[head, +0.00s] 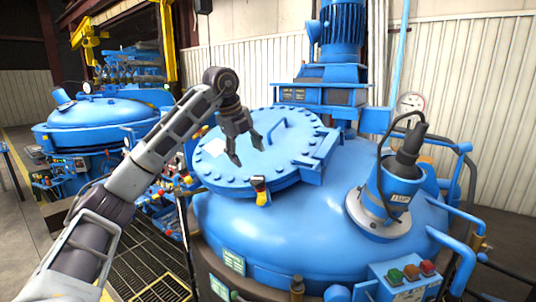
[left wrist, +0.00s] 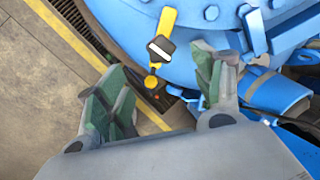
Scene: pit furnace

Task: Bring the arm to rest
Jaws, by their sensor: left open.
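My left arm reaches in from the left in the head view. My left gripper (head: 247,152) is open and empty, pointing downward in front of the round bolted lid (head: 222,170) of the blue furnace (head: 290,225). In the left wrist view the open fingers (left wrist: 165,88) have nothing between them. Beyond them show a yellow lever with a black and white grip (left wrist: 160,48) and the bolted blue rim (left wrist: 200,15). Whether the fingers touch anything is not clear, but they look apart from the lid. My right gripper is in neither view.
A flanged blue cylinder with a black top (head: 400,170) stands on the furnace's right side. A button box (head: 408,278) is at the lower right. A tall blue motor (head: 341,35) rises behind the lid. A second blue vessel (head: 95,112) stands at left. Grating (head: 150,270) covers floor between.

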